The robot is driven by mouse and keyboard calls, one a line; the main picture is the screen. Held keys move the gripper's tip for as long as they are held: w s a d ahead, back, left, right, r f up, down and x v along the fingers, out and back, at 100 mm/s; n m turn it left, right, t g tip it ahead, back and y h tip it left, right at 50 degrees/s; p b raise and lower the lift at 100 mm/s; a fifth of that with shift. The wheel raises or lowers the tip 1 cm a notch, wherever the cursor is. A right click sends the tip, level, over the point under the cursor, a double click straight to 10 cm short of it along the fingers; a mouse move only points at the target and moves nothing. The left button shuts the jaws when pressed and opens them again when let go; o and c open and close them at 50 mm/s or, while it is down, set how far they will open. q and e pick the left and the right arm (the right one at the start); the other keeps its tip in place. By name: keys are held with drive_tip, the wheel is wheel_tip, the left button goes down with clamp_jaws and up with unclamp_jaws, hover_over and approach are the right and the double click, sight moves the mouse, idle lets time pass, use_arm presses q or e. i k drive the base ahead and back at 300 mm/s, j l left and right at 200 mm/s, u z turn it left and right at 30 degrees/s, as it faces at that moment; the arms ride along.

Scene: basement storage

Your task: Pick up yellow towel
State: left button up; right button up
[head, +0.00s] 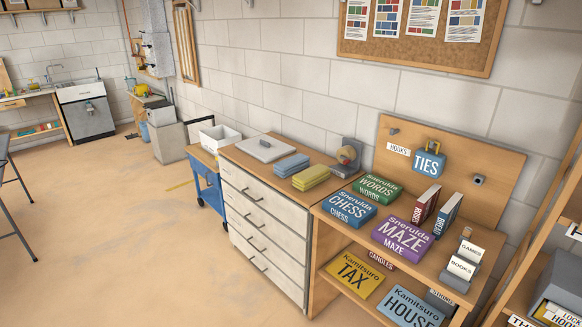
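A folded yellow towel (311,178) lies flat on the wooden top of a white drawer cabinet (262,228), near its right end. A folded blue towel (287,165) lies just to its left on the same top. Neither of my grippers shows in the head view.
A grey-white flat panel (262,149) lies at the cabinet's left end. A grey device (346,156) stands behind the towels by the wall. A wooden shelf unit (329,236) with several game boxes adjoins on the right. The floor (120,240) left of the cabinet is clear.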

sight(308, 179)
drive_tip(key=i+j+u, duration=0.2)
drive_tip(key=i, duration=0.45)
drive_tip(key=i+j+u, duration=0.15)
drive_tip(key=i, duration=0.55)
